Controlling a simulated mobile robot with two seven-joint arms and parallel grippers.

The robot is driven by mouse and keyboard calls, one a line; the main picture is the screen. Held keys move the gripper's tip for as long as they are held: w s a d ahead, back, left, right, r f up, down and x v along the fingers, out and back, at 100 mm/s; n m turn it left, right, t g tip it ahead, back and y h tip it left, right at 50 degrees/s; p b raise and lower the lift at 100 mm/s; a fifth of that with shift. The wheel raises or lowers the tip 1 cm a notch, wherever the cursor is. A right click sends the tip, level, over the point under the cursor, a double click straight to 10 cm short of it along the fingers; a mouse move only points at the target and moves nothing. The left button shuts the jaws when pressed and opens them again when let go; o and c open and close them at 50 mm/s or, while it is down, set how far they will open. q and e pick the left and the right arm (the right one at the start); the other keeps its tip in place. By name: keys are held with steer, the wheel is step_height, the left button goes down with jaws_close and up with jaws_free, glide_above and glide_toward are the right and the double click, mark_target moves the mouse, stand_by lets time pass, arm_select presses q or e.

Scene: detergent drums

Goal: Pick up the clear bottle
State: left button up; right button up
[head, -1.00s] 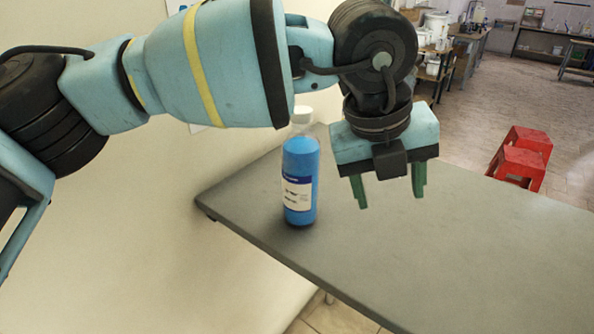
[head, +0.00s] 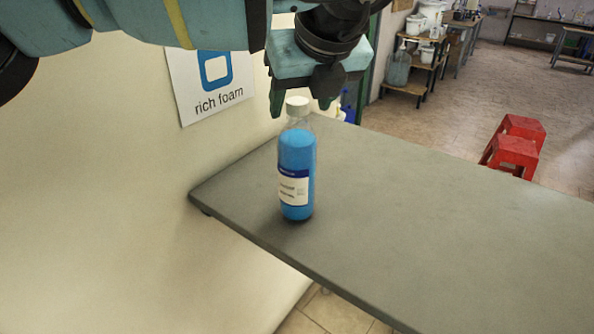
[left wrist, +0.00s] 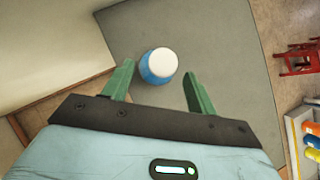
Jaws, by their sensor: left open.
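The clear bottle (head: 297,160), with a white cap, blue liquid and a white-and-blue label, stands upright near the left end of the grey table (head: 420,220). My left gripper (head: 300,106) is open, with its green fingers pointing down at about the height of the cap. In the left wrist view, the bottle (left wrist: 159,65) is seen from above, its white cap between and a little beyond the tips of the open left gripper (left wrist: 158,77). The fingers look empty, and I cannot tell any contact. My right gripper is not in view.
A pale wall with a "rich foam" sign (head: 212,82) rises close to the left of the table. The table right of the bottle is bare. Red stools (head: 514,147) stand on the floor beyond, and a shelf (head: 412,70) holds containers at the back.

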mark_target(295, 114)
arm_select(q)
steer(key=shift+w+r+x, duration=0.15)
steer(key=shift+w+x, duration=0.05)
steer(key=shift+x, duration=1.05)
steer(key=shift+w+r+x, duration=0.1)
steer(key=shift+w+x, duration=0.05)
steer(key=shift+x, duration=1.1)
steer(key=shift+a, duration=0.1)
steer(key=shift+c, duration=0.2)
jaws_close()
